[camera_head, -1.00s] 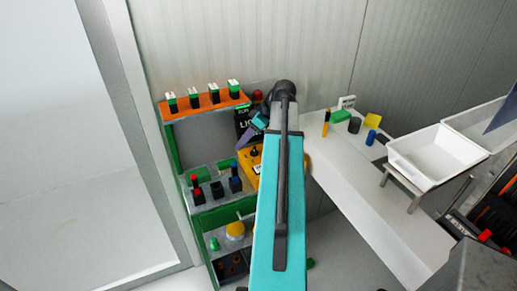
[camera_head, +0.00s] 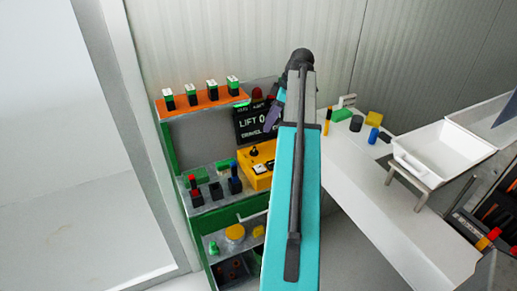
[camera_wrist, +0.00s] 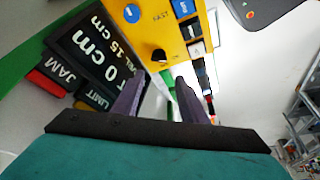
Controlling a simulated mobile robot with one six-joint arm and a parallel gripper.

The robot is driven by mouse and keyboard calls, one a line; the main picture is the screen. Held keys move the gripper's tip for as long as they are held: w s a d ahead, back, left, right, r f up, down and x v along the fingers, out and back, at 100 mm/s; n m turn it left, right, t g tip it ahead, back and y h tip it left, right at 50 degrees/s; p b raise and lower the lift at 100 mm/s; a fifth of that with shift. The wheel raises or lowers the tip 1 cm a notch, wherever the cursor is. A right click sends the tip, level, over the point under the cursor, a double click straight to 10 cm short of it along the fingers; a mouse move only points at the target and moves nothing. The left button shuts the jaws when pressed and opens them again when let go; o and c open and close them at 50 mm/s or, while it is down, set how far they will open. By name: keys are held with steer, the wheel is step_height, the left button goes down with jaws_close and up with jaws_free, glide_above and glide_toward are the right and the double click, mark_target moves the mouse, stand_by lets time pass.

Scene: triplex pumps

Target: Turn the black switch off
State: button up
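A yellow control box (camera_head: 258,180) sits on the right of the green shelf unit, with a black knob (camera_head: 254,152) on top. In the wrist view the black knob (camera_wrist: 158,56) stands on the yellow panel (camera_wrist: 125,40), beyond my fingertips and apart from them. Whether it is on or off cannot be told. A small black switch (camera_head: 216,191) also stands on the shelf between a red one and a blue one. My gripper (camera_wrist: 156,88) has two purple fingers spread apart with nothing between them. One purple finger (camera_head: 271,116) shows in front of the display.
A black display (camera_head: 250,124) reading "LIFT 0" stands behind the yellow box. Several green-and-white-topped switches (camera_head: 211,92) line the orange top shelf. A white table (camera_head: 395,215) on the right holds small coloured objects and a white tray (camera_head: 440,155).

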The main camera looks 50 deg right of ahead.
steer(key=shift+s+d+r+n, duration=0.1)
steer(key=shift+d+r+n, duration=0.1)
steer(key=shift+d+n, duration=0.1)
steer(key=shift+a+f, duration=0.1)
steer(key=p, duration=0.5)
glide_toward(255, 149)
steer(key=shift+x, duration=4.05)
steer(key=shift+c, duration=0.4)
steer(key=c, duration=0.7)
